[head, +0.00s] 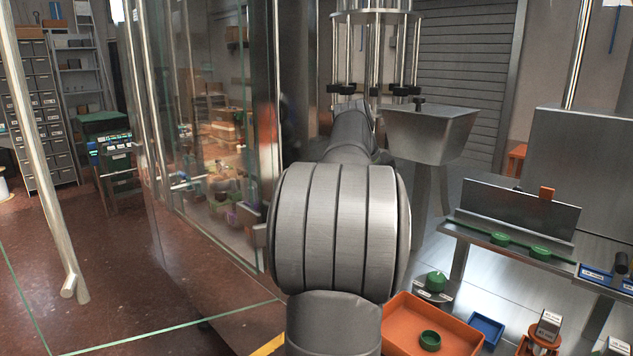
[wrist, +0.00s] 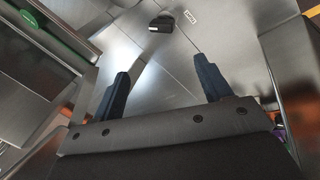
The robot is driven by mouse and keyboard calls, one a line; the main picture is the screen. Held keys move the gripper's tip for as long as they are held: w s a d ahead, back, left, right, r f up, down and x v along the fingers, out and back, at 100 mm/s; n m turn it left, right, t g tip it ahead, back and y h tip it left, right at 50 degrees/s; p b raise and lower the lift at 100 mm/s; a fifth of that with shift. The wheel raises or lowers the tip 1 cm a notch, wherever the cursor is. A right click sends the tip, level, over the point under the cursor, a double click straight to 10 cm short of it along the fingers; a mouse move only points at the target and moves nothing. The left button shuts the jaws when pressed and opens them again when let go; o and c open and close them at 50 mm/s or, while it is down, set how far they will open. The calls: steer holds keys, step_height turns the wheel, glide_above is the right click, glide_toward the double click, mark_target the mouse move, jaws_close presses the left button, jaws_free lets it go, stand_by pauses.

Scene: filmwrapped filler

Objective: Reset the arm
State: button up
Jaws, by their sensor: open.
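My gripper (wrist: 162,78) shows in the wrist view with its two dark fingers spread wide apart. Nothing is between the fingers. Below and beyond them is a grey metal surface (wrist: 165,60), and a small black object (wrist: 161,23) lies on it farther off. In the head view my own arm fills the middle and hides what is behind it. The gripper itself cannot be made out there.
An orange tray (head: 400,338) with a green ring (head: 430,340) stands at the lower right, beside a blue tray (head: 487,330). A metal hopper (head: 430,130) is behind my arm. A glass panel (head: 215,120) stands at left. Green round pieces (head: 540,252) sit on a rail at right.

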steer(key=w+d+f+n+g, duration=0.1)
steer(key=f+n, duration=0.6)
steer(key=n, duration=0.8)
steer(key=shift+w+d+f+n+g+h, duration=0.3)
steer(key=shift+w+g, duration=0.2)
steer(key=shift+w, duration=0.55)
steer(key=shift+a, duration=0.1)
stand_by(0.7)
